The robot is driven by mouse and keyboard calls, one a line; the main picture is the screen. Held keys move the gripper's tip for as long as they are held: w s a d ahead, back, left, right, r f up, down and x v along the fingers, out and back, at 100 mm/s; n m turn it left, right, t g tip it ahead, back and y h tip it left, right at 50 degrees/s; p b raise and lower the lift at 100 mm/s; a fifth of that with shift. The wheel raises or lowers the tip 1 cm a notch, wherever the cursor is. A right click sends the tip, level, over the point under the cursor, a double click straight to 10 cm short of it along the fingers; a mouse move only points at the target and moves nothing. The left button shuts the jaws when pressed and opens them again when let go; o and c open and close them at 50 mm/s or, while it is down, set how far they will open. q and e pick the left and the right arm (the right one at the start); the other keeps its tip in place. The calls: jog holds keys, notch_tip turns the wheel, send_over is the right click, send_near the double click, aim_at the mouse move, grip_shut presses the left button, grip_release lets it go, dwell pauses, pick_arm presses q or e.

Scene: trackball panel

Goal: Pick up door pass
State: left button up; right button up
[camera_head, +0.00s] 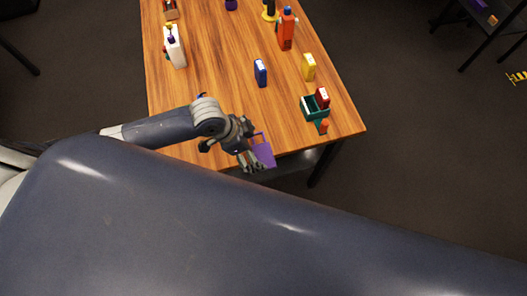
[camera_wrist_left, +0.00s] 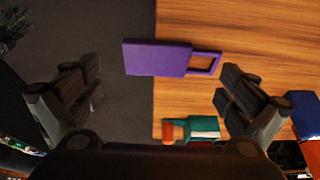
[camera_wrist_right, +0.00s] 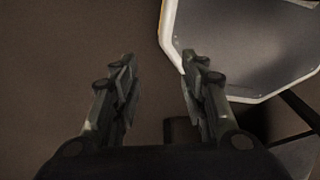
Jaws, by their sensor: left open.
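A flat purple piece with an open rectangular loop at one end, which I take for the door pass (camera_head: 264,155), lies at the near edge of the wooden table. In the left wrist view the pass (camera_wrist_left: 157,58) has its loop over the wood and its solid part out past the edge. My left gripper (camera_head: 251,146) is open over it. In the left wrist view the fingers (camera_wrist_left: 160,84) stand wide apart on either side of the pass, not touching it. My right gripper (camera_wrist_right: 158,66) is open and empty, away from the table.
A green holder (camera_head: 312,109) with red parts stands at the table's right edge. A blue object (camera_head: 260,73), a yellow one (camera_head: 308,67) and an orange bottle (camera_head: 286,32) stand further back. A white object (camera_head: 175,46) stands at the left.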

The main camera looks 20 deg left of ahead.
aim_at(262, 157)
pick_arm(q)
jog(key=x, duration=0.1)
jog(key=p+x, duration=0.1)
jog(key=x, duration=0.1)
jog(key=shift+s+d+f, duration=0.15)
jog(key=shift+d, duration=0.2)
jog(key=shift+d+f, duration=0.1)
jog(key=shift+f, duration=0.45)
jog(key=shift+c, duration=0.8)
jog(key=c, duration=0.9)
pick_arm(e)
jog(key=shift+w+a+r, duration=0.25)
jog(key=shift+w+r, duration=0.1)
jog(key=shift+w, duration=0.15)
jog(key=shift+w+a+r, duration=0.25)
jog(key=shift+w+r, duration=0.1)
jog(key=shift+w, duration=0.1)
